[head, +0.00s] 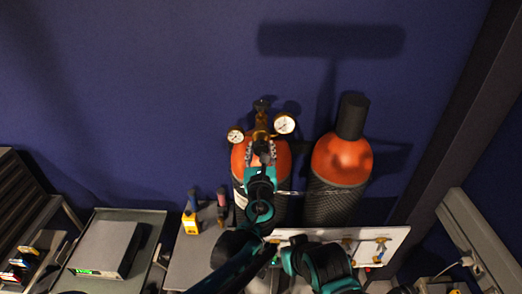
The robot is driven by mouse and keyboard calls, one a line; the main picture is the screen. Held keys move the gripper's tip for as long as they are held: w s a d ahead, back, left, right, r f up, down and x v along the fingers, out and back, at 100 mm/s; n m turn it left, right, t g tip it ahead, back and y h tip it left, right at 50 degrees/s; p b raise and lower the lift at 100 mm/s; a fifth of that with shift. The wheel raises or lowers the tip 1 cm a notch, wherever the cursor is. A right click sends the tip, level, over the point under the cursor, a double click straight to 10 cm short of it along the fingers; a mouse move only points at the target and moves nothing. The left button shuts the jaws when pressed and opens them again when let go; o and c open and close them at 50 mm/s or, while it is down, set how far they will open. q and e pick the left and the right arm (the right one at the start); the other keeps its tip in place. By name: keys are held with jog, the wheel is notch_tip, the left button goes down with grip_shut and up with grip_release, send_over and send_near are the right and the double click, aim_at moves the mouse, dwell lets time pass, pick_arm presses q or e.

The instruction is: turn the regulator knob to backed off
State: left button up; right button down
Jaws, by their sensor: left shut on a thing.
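The brass regulator (261,129) sits on top of the left orange cylinder (240,160), with a round white gauge on each side. Its dark regulator knob (263,148) faces me, low on the regulator body, and is mostly covered by my gripper. My left gripper (261,153) is shut on the knob, with a finger on either side of it. The black valve handle (262,104) at the top of the regulator is clear of the gripper. I cannot make out the knob's turn angle or any marking. My right gripper does not show.
A second orange cylinder (341,160) with a black cap stands close on the right. A chain (292,193) crosses the cylinders. A white panel (393,238) lies below. A yellow tool (190,222) and a grey box (105,248) are at left. The blue wall is behind.

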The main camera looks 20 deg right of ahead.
pick_arm(q)
jog(key=n+b, duration=0.1)
jog(key=n, duration=0.5)
jog(key=shift+n+b, duration=0.3)
jog(key=shift+b, duration=0.1)
jog(key=n+b, duration=0.1)
jog(key=n, duration=0.5)
jog(key=shift+d+r, duration=0.1)
jog(key=shift+r, duration=0.05)
jog(key=n, duration=0.6)
jog(key=shift+n+b, duration=0.4)
jog(key=n, duration=0.6)
jog(key=shift+r, duration=0.1)
jog(key=shift+n+b, duration=0.3)
jog(key=shift+n, duration=0.1)
jog(key=o, duration=1.2)
jog(key=shift+w, duration=0.1)
jog(key=shift+c, duration=0.2)
